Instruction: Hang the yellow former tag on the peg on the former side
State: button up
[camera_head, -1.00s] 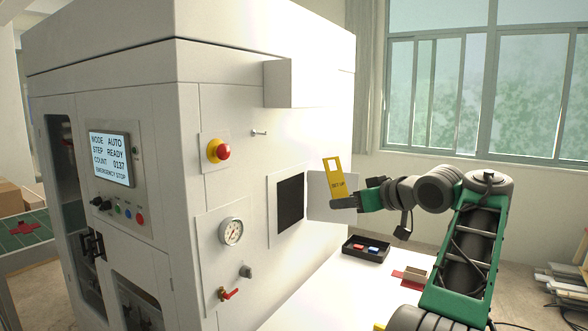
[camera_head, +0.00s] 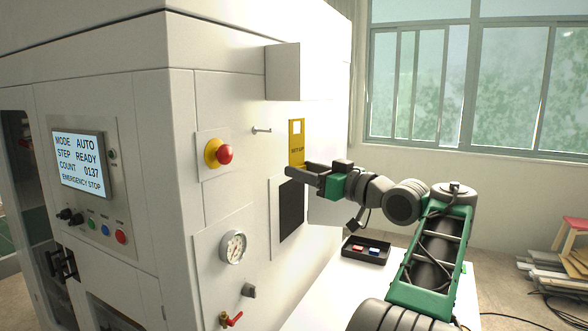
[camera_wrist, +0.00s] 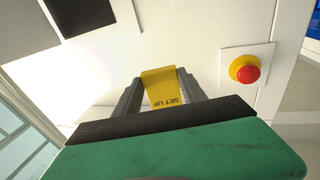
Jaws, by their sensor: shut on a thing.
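In the wrist view the tag (camera_wrist: 163,88) sits between my two fingers (camera_wrist: 160,100). The peg (camera_head: 262,130) is a small metal pin sticking out of the white side panel, to the left of the tag in the head view. The tag and peg appear apart. I do not make out the peg in the wrist view.
A red emergency button on a yellow base (camera_head: 218,153) is left of and below the peg. A white box (camera_head: 283,72) juts out above. A dark panel (camera_head: 291,208), a gauge (camera_head: 233,247) and a red-handled valve (camera_head: 232,319) are lower. A black tray (camera_head: 367,250) stands on the white table.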

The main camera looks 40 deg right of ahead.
jog(key=shift+w+a+f+b, duration=0.25)
jog(key=shift+w+a, duration=0.25)
jog(key=shift+w, duration=0.9)
jog(key=shift+w+a+f+b, duration=0.15)
jog(key=shift+w+a+f, duration=0.3)
jog(key=shift+w, duration=0.9)
jog(key=shift+w+a+f+b, duration=0.15)
jog(key=shift+w+a, duration=0.45)
jog(key=shift+w, duration=0.8)
jog(key=shift+r, duration=0.1)
jog(key=o, duration=1.4)
